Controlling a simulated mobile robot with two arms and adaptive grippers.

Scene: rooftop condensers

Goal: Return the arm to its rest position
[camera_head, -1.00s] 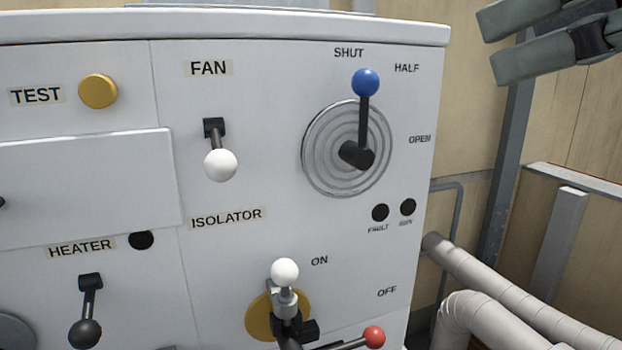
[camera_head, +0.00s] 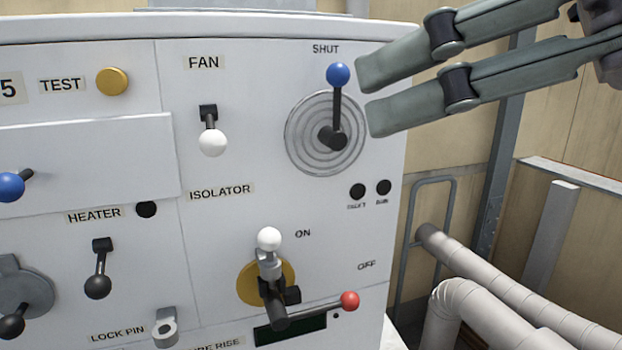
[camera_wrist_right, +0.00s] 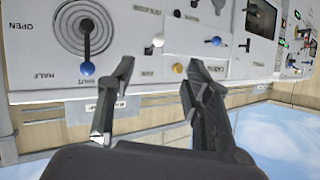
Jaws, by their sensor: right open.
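My right gripper (camera_head: 366,94) comes in from the right in the head view. It is open and empty, its two fingers pointing left in front of the panel's upper right part. The fingers hide the HALF and OPEN labels. The rotary handle with the blue ball (camera_head: 338,75) points up at SHUT, just left of the fingertips; I cannot tell the depth gap. In the right wrist view the open fingers (camera_wrist_right: 158,80) have nothing between them, and the blue-ball handle (camera_wrist_right: 88,68) shows to their left. My left gripper is not in view.
The white panel holds the fan switch (camera_head: 213,142), the isolator with a red-ball lever (camera_head: 349,301), the heater lever (camera_head: 98,287) and the yellow test button (camera_head: 112,82). Lagged pipes (camera_head: 490,298) and a grey rail (camera_head: 452,185) stand right of the panel.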

